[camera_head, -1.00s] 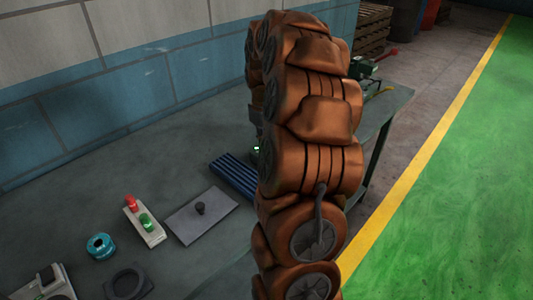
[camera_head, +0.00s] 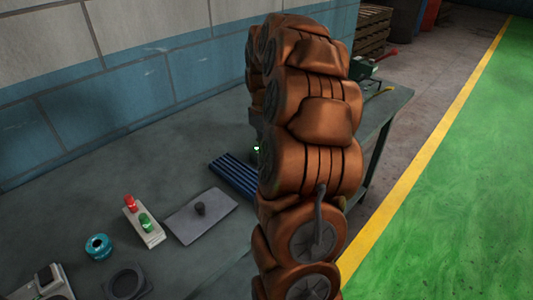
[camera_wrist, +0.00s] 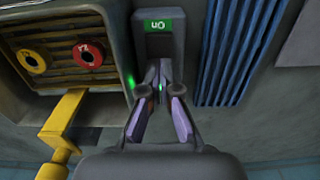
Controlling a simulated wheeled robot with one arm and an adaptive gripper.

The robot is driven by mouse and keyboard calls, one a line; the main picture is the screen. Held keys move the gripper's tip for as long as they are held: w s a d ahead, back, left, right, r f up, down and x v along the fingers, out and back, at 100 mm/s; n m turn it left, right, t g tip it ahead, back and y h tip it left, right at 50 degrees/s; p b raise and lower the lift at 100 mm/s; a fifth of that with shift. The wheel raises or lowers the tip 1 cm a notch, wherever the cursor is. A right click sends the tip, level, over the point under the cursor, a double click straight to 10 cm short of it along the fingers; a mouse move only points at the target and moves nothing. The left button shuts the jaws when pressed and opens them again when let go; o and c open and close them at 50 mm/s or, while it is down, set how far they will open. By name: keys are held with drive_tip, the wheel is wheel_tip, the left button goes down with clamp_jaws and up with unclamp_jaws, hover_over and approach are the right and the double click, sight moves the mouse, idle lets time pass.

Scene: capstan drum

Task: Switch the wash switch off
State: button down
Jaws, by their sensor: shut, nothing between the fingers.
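The switch (camera_wrist: 157,46) is a grey housing at the top centre of the wrist view. Its green label (camera_wrist: 158,25) reads "On", upside down in the picture. My gripper (camera_wrist: 157,92) is shut and empty, its fingertips close together at the lower end of the switch housing. Whether they touch it I cannot tell, and they hide part of it. A small green light (camera_wrist: 130,82) glows just left of the fingertips. In the head view my arm hides the gripper and most of the switch; a green glow (camera_head: 256,148) shows at the arm's left edge.
A slatted box with a yellow knob (camera_wrist: 31,62), a red knob (camera_wrist: 88,53) and a yellow lever (camera_wrist: 65,120) stands close left of the gripper. A blue ribbed block (camera_wrist: 240,45) lies close right. A red-and-green button box (camera_head: 145,222) and a plate (camera_head: 185,222) sit farther left.

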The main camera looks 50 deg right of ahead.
drive_tip(key=shift+r+p, duration=0.85)
drive_tip(key=shift+r, duration=2.6)
